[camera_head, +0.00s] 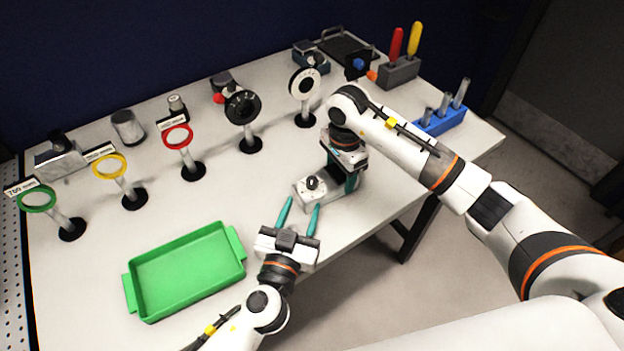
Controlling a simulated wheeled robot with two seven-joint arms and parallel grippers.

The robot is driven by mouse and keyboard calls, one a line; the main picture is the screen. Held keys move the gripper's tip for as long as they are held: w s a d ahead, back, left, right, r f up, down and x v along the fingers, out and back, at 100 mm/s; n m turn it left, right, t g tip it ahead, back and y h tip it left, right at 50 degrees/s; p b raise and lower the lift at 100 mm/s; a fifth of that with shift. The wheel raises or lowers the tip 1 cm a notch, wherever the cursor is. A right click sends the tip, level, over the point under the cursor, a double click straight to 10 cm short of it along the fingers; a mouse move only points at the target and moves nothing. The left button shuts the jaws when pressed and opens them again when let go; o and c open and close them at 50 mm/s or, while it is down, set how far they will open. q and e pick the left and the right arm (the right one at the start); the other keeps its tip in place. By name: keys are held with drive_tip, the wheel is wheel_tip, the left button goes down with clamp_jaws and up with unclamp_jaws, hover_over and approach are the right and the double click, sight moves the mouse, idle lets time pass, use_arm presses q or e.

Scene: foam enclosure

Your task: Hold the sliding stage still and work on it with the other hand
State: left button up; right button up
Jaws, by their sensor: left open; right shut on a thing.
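The sliding stage (328,197) is a light metal block with a small dark knob (313,183) on its left part. It sits near the front edge of the table. My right gripper (346,185) reaches down from above and is shut on the stage's right part; its fingers partly hide that end. My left gripper (300,203) is open, its two teal fingers pointing away from me toward the knob, just in front of the stage. Nothing shows between its fingers, and I cannot tell whether a fingertip touches the stage.
A green tray (146,310) lies at the front left. A row of ring holders on posts, with green (37,198), yellow (110,166) and red (178,137) rings among them, crosses the table behind. A blue rack (440,122) and a screwdriver block (398,73) stand at the right.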

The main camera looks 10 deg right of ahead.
sight(311, 186)
use_arm(q)
drive_tip(key=x, duration=0.8)
drive_tip(key=shift+w+d, duration=0.1)
drive_tip(key=shift+w, duration=0.1)
drive_tip(key=c, duration=0.9)
drive_tip(key=shift+y, duration=0.3)
drive_tip(key=shift+c, duration=0.2)
